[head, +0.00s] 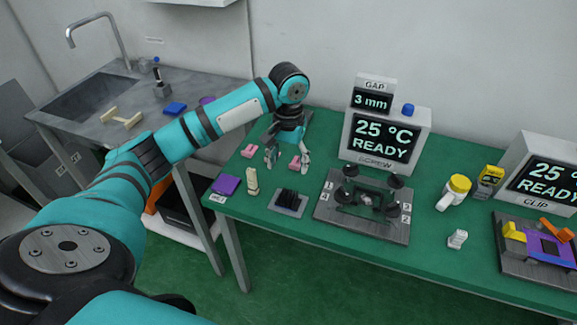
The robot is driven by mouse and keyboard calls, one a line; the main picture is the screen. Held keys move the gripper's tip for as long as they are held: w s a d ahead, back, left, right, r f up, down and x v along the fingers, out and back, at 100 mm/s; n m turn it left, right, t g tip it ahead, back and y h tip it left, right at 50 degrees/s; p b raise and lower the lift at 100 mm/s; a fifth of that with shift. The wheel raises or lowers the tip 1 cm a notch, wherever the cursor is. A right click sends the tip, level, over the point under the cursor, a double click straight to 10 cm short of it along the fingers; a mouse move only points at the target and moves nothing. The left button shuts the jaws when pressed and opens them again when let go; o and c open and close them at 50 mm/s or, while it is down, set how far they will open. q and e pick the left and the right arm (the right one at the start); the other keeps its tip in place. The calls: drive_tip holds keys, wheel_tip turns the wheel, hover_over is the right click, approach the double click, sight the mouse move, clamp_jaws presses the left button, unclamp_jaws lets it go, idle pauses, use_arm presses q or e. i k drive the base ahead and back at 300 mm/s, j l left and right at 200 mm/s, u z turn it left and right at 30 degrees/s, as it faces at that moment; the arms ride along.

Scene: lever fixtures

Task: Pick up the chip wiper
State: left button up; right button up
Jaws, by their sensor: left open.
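No thing here is clearly readable as the chip wiper. Small candidates on the green bench (330,130) are a purple pad (226,185) by a white label at the left corner, an upright cream piece (252,182), and pink pieces (249,151) at the left. My left gripper (287,161) points down over the left part of the bench, open, its fingers apart. Another pink piece (295,162) shows between its fingers, and I cannot tell whether they touch it. The cream piece and purple pad lie left of and nearer than the gripper. My right gripper is not in view.
Behind are a "25 °C READY" display (385,140) and a gap display (371,100).

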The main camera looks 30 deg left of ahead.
sight(254, 189)
drive_tip(key=u, duration=1.35)
